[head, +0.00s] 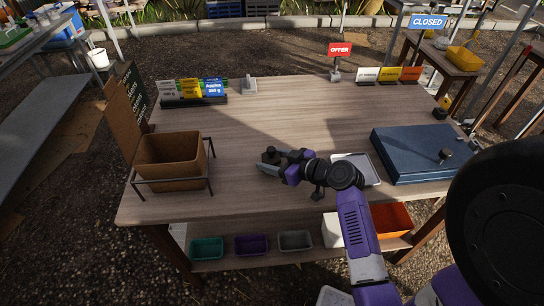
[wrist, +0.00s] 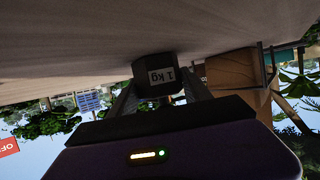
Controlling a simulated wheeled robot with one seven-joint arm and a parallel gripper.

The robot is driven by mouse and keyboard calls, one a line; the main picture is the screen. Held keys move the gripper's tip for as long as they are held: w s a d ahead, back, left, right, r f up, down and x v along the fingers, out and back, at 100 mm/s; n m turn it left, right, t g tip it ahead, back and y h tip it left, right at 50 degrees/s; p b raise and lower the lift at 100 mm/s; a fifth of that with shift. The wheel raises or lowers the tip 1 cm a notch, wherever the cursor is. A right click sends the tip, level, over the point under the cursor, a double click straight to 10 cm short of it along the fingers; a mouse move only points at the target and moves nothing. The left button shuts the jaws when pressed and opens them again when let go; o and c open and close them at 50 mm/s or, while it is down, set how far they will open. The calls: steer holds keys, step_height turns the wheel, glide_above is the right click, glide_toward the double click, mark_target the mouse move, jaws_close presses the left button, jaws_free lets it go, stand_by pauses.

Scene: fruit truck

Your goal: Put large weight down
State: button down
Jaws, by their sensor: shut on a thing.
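The large weight (head: 271,155) is a dark block with a knob on top, over the middle front of the wooden table (head: 230,125).
A brown basket in a black frame (head: 172,162) stands at the left. A silver tray (head: 365,161) and a closed blue case (head: 420,145) with a small dark piece on top are at the right. Signs line the back edge. The table's middle is clear.

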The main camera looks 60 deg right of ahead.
steer(key=shift+c, duration=2.4)
jaws_free()
steer(key=shift+f, duration=0.1)
steer(key=shift+s+r, duration=0.15)
steer(key=shift+r, duration=0.1)
steer(key=b+v, duration=0.1)
steer(key=v, duration=1)
steer(key=shift+s+r, duration=0.2)
steer(key=shift+s, duration=0.1)
